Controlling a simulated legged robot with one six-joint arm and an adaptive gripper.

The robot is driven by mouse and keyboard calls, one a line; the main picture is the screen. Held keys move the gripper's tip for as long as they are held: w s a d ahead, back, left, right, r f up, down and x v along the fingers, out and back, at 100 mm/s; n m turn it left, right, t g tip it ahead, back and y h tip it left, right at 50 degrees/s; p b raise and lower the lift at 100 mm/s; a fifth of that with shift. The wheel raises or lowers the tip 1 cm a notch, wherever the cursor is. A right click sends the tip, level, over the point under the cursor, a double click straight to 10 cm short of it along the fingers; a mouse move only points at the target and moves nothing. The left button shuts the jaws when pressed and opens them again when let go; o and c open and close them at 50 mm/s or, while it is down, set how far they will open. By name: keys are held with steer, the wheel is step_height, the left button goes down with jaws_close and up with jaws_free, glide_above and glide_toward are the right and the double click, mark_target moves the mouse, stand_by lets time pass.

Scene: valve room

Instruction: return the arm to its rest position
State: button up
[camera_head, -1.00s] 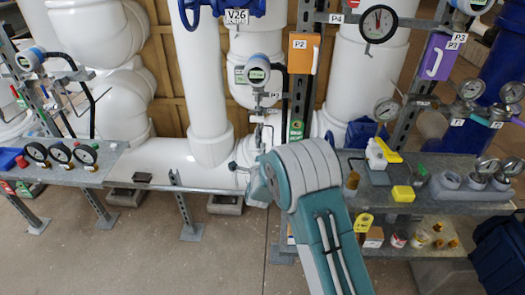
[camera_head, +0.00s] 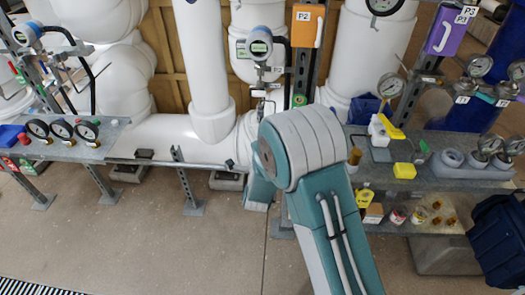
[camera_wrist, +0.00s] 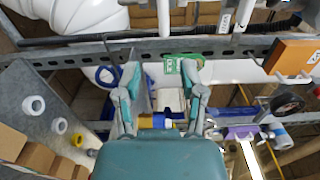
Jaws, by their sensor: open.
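My arm (camera_head: 318,185) shows in the head view as a teal and grey link, rising from the bottom edge with its bulky joint in front of the pipes. My gripper is hidden behind that joint in the head view. In the wrist view my gripper (camera_wrist: 164,88) is open, its two grey and teal fingers apart with nothing held between them. Beyond the fingers are a green label (camera_wrist: 183,64) and a grey slotted rail.
An orange box (camera_head: 306,26) marked P2 hangs on a slotted post behind my arm. A left shelf (camera_head: 85,150) carries several black gauges. Floor (camera_head: 140,235) at front left is clear.

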steer(key=shift+s, duration=1.25)
steer(key=s+d+r+n+g+y, duration=0.1)
steer(key=s+d+r+n+g, duration=0.3)
steer(key=r, duration=0.3)
steer(key=s+d+r+n+g+y, duration=0.2)
steer(key=s+d+r+n, duration=0.1)
steer(key=r+n, duration=0.3)
steer(key=s+d+r+n+g, duration=0.1)
steer(key=s+d+n+g, duration=0.1)
steer(key=s, duration=0.6)
steer(key=s+d+r+n+g+h, duration=0.1)
steer(key=s+d+r+n+g, duration=0.1)
steer(key=s+d, duration=0.3)
steer(key=s+d+r+n+g+h, duration=0.1)
steer(key=s+d+n, duration=0.3)
steer(key=s, duration=0.8)
steer(key=shift+s+d+r+n+g, duration=0.2)
steer(key=shift+r+n+g, duration=0.1)
steer(key=shift+r+g, duration=0.3)
steer(key=shift+a+f, duration=0.1)
